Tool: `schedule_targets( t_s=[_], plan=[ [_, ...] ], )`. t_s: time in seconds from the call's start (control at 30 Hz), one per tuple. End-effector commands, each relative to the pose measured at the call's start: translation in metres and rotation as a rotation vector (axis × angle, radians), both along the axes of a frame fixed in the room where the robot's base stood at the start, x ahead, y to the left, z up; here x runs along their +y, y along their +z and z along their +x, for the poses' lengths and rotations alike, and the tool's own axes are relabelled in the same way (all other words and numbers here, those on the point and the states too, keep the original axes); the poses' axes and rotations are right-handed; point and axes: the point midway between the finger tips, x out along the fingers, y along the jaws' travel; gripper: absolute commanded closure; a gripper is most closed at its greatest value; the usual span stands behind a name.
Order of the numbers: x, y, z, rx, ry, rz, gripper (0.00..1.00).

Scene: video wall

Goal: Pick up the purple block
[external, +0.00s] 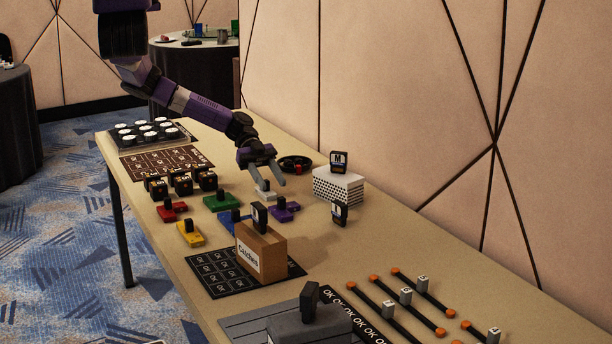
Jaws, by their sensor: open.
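The purple block (285,213) lies on the table (390,245), a low flat piece with a dark upright knob on top. It sits behind the cardboard box and right of the blue block (229,220). My gripper (268,184) is open and empty, pointing down from the purple arm. It is above and behind the purple block, close over a white block (265,194) with a dark knob. I cannot tell whether the fingers touch the white block. The green block (222,201), red block (172,211) and yellow block (190,234) lie to the left.
The cardboard box (262,257) stands in front of the purple block, on a dark grid mat (228,283). A perforated white box (338,187) and a small black-and-white piece (340,214) stand to the right. Several dark cubes (182,185) stand at the left. Sliders fill the near right.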

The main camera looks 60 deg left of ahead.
Motion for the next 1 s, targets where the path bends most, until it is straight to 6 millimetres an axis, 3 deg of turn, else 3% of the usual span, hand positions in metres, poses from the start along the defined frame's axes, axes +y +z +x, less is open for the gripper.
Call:
schedule_targets(
  t_s=[0.53, 0.87, 1.0],
  plan=[
    [-0.061, -0.026, 0.002, 0.000, -0.001, -0.003, 0.56],
    [-0.067, -0.031, 0.002, -0.001, 0.001, 0.000, 0.56],
    [-0.067, -0.030, 0.002, -0.001, 0.001, -0.001, 0.80]
  ],
)
